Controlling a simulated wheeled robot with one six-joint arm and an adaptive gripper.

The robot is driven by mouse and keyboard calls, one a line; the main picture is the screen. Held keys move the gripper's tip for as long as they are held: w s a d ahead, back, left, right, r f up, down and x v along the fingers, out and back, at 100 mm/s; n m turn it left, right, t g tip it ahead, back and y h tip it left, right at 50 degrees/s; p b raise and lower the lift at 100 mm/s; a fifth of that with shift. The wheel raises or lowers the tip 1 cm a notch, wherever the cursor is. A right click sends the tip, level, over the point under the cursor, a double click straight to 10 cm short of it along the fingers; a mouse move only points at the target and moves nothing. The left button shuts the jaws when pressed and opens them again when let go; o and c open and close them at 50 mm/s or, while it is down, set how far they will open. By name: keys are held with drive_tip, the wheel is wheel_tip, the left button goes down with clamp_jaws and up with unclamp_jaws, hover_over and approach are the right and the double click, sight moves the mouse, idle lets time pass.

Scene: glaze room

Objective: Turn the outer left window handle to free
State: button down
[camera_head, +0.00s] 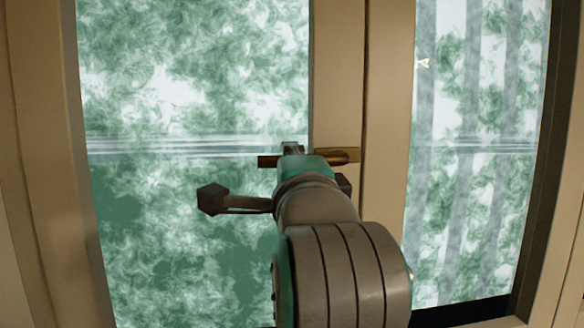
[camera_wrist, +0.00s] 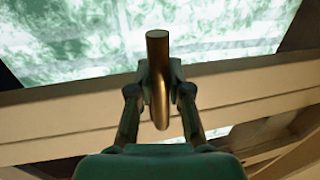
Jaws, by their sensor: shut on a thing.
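The brass window handle (camera_head: 335,158) lies about level across the inner edge of the left window's tan frame, its free end pointing left over the pane. In the wrist view the handle (camera_wrist: 158,80) runs between the two fingers, with its round end towards the top. My gripper (camera_head: 292,149) is shut on the handle, between its free end and the frame; the fingers also show on both sides of it in the wrist view (camera_wrist: 160,90). My arm hides part of the handle and the frame below it in the head view.
The left window pane (camera_head: 190,70) looks onto blurred green foliage. A tan post (camera_head: 385,100) stands between it and a right pane (camera_head: 475,110). Tan frames border both sides.

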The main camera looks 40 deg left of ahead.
drive_tip(key=shift+r, duration=0.15)
idle(0.3)
drive_tip(key=c, duration=1.1)
unclamp_jaws()
drive_tip(key=shift+d, duration=0.15)
drive_tip(key=v, duration=1.2)
